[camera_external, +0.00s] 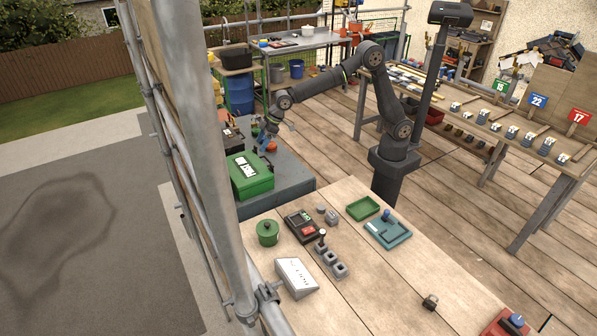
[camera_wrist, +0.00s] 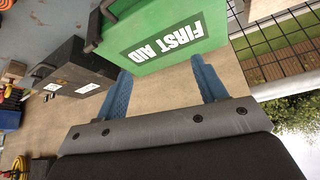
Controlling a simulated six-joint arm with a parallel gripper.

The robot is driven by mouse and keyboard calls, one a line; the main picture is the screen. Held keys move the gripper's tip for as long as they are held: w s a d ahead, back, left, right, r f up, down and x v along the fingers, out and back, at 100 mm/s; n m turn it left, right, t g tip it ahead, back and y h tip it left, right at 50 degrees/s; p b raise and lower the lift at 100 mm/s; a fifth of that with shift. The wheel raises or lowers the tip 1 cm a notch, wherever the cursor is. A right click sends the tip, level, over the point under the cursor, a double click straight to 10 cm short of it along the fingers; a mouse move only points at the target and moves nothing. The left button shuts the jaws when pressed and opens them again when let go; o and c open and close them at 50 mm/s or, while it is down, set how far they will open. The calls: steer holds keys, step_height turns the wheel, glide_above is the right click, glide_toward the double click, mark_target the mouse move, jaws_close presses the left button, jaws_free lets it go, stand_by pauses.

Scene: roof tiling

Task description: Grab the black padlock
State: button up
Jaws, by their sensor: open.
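A small dark object that looks like the black padlock (camera_external: 430,302) sits on the wooden table near its front right part. It is too small to make out in detail, and I do not see it in the wrist view. My gripper (camera_external: 265,140) is far from it, at the back left by the green first aid box (camera_external: 250,175). In the wrist view my gripper (camera_wrist: 163,85) has its two blue fingers spread wide with nothing between them. The first aid box (camera_wrist: 165,35) is just beyond the fingertips.
The wooden table (camera_external: 385,290) also holds a green pot (camera_external: 267,232), a tilted white panel (camera_external: 296,277), grey blocks (camera_external: 331,262), a green tray (camera_external: 362,208) and a teal tray (camera_external: 388,231). A red item (camera_external: 508,324) is at the front right. The wood around the dark object is clear. A scaffold pole (camera_external: 225,150) stands left.

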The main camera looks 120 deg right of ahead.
steer(key=c, duration=0.3)
steer(key=shift+c, duration=0.2)
steer(key=w+a+m+y, duration=0.1)
steer(key=w+a, duration=0.1)
steer(key=a, duration=0.8)
steer(key=w+a+m+y, duration=0.1)
steer(key=w+a+m, duration=0.15)
steer(key=a, duration=0.75)
steer(key=m+g+y, duration=0.4)
steer(key=m+g, duration=0.1)
steer(key=m, duration=0.3)
glide_above(435, 304)
steer(key=d, duration=0.4)
step_height(435, 304, down, 11)
steer(key=shift+a+x, duration=0.2)
steer(key=shift+x, duration=3.25)
